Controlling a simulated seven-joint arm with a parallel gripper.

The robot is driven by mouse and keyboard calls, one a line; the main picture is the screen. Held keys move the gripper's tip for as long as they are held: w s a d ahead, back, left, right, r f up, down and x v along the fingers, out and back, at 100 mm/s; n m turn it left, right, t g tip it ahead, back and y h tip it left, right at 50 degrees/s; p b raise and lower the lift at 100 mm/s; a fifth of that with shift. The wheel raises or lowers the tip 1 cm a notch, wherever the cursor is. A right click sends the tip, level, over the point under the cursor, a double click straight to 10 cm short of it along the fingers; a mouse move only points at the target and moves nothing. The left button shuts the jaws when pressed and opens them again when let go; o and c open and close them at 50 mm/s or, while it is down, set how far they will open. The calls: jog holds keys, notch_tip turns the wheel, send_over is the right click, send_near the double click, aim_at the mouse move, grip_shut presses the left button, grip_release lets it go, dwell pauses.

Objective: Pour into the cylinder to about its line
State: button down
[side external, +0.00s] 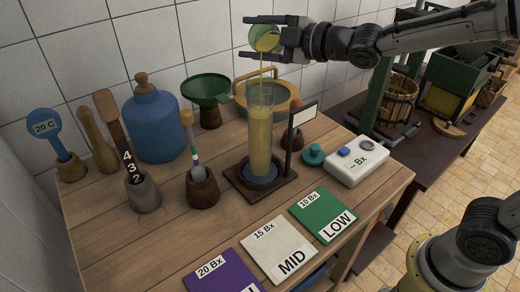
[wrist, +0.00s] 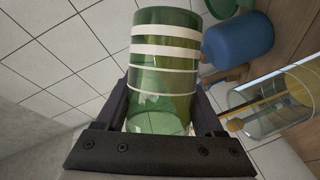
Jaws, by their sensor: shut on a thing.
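My gripper (side external: 247,37) is shut on a green glass jar (side external: 265,40), tilted above the cylinder. The jar holds yellow liquid, and a thin stream falls from it into the cylinder. In the wrist view the jar (wrist: 165,70) shows white bands and sits between the fingers. The clear cylinder (side external: 260,125) stands upright on a dark square base (side external: 262,183). Yellow liquid fills most of it, with a clear part near the top. It also shows in the wrist view (wrist: 275,105). I cannot make out the cylinder's line in the side view.
A post with a white card (side external: 303,114) stands right of the cylinder. A white meter (side external: 356,161), a green funnel (side external: 206,88), a blue demijohn (side external: 155,122) and a pot with a hydrometer (side external: 202,188) stand around it. Purple, white and green cards (side external: 322,213) lie in front.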

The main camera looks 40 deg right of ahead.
jog(key=shift+f+n, duration=0.2)
jog(key=shift+n, duration=0.4)
dwell(3.5)
dwell(1.4)
jog(key=shift+r+m, duration=0.3)
jog(key=shift+m, duration=0.3)
dwell(1.3)
jog(key=shift+r+m+g+y, duration=0.3)
jog(key=shift+r+m+g, duration=0.4)
jog(key=shift+r+m, duration=0.7)
